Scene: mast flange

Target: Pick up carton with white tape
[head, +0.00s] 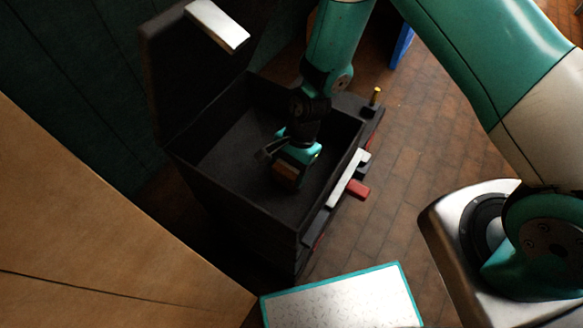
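My gripper (280,160) reaches down into a black open-topped box with its lid raised. A small brown block-like thing (286,175) shows right at the gripper's tip. It may be a carton, but no white tape is visible on it. My gripper's own body hides part of it. I cannot tell whether the fingers are closed on it or only beside it.
The black box (262,213) has high walls around my gripper, and its lid (185,75) stands up at the back left. A large brown panel (100,215) fills the lower left. A white teal-edged surface (340,300) is at the bottom. Tiled floor (405,150) shows at right.

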